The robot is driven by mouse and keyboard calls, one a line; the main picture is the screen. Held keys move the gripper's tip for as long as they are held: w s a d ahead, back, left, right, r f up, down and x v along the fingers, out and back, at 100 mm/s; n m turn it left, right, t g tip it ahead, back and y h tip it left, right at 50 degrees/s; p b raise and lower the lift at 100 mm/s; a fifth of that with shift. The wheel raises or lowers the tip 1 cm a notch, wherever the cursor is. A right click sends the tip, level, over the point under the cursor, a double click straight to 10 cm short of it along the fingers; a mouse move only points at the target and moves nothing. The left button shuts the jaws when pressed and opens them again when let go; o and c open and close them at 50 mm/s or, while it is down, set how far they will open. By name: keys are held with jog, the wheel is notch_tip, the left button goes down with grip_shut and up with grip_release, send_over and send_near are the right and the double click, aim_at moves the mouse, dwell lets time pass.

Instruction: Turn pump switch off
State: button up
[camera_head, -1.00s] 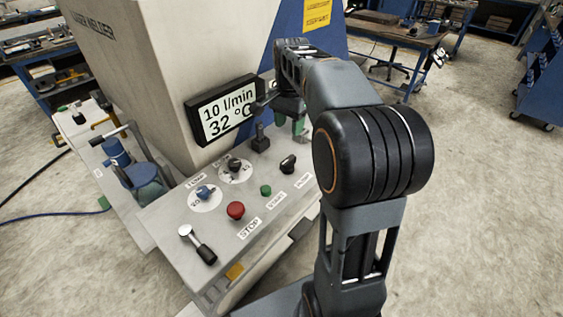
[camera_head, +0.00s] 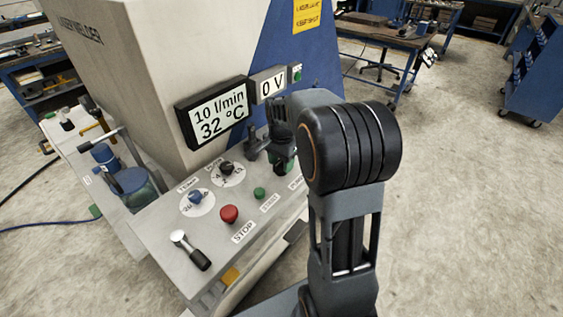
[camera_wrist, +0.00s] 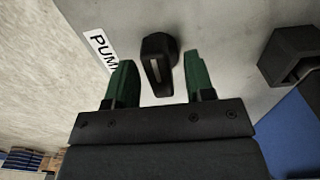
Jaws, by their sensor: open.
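The pump switch (camera_wrist: 157,58) is a black rotary knob with a pale mark on its handle, on the grey panel. In the wrist view its handle points down toward my gripper's palm. The partly cut-off PUMP label (camera_wrist: 101,48) is left of it. My gripper (camera_wrist: 159,72) is open, with one green finger on each side of the knob. Gaps show between the knob and both fingers. In the head view my gripper (camera_head: 283,155) is over the right part of the panel, and my arm largely hides the switch there.
The panel also bears a red STOP button (camera_head: 229,214), a green button (camera_head: 259,193), a blue knob (camera_head: 195,197), a black dial (camera_head: 227,168) and a lever (camera_head: 190,250). A display (camera_head: 216,112) stands behind. A black block (camera_wrist: 291,54) is right of the switch.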

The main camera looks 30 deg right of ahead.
jog(key=shift+f, duration=0.15)
grip_shut()
dwell(0.4)
